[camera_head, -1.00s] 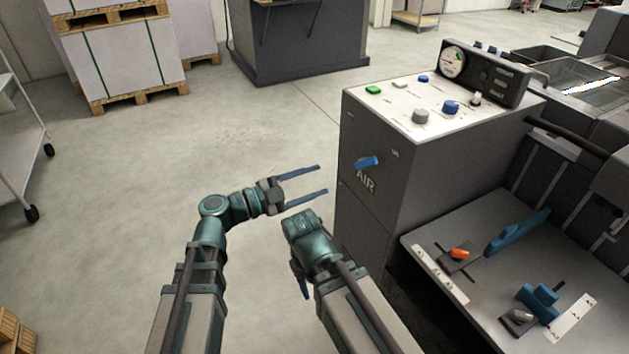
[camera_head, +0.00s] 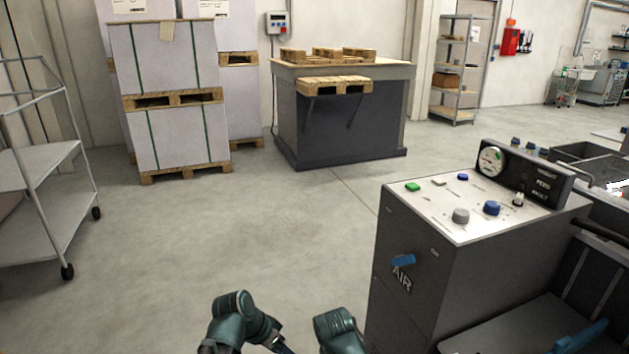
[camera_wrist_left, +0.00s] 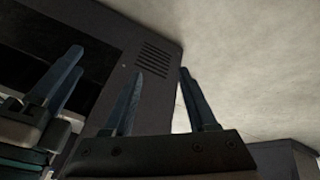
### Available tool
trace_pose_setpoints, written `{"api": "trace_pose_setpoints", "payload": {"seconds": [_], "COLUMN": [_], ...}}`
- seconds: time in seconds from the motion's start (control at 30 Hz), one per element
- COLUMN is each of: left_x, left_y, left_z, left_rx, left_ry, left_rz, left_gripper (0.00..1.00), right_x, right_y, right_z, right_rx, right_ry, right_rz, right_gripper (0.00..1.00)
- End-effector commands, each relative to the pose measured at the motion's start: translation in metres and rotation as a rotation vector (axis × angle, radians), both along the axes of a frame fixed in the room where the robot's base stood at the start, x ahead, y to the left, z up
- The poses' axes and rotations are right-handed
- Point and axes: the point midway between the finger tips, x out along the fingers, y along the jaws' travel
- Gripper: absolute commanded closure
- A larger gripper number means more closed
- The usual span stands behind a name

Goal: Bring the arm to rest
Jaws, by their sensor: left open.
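In the head view, a teal joint of my left arm shows at the bottom, and a rounded teal part of my right arm shows beside it; the gripper fingers are out of that view. In the left wrist view, my left gripper (camera_wrist_left: 165,105) is open and empty, its two dark fingers apart. Another pair of fingers, which looks like my right gripper (camera_wrist_left: 58,85), shows at the left of that view; whether it is open or shut is unclear. A dark vented panel (camera_wrist_left: 150,65) lies behind the fingers.
A wheeled cart (camera_head: 40,200) is at the left. Stacked pallets (camera_head: 180,95) and a dark bench (camera_head: 340,120) stand at the back. The floor between is clear.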

Motion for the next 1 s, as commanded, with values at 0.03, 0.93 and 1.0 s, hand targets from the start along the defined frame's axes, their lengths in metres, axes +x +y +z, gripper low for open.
{"api": "trace_pose_setpoints", "payload": {"seconds": [0.03, 0.93, 1.0], "left_x": [-0.004, -0.076, -0.084], "left_y": [0.014, 0.004, -0.008], "left_z": [-0.006, -0.022, -0.022], "left_rx": [0.046, 0.500, 0.522], "left_ry": [0.047, 0.234, 0.232], "left_rz": [0.078, 0.352, 0.311], "left_gripper": [0.43, 0.43, 0.43], "right_x": [0.000, 0.000, 0.000], "right_y": [0.000, 0.000, 0.000], "right_z": [0.000, 0.000, 0.000], "right_rx": [0.000, 0.000, 0.000], "right_ry": [0.000, 0.000, 0.000], "right_rz": [0.000, 0.000, 0.000], "right_gripper": [0.50, 0.50, 0.50]}}
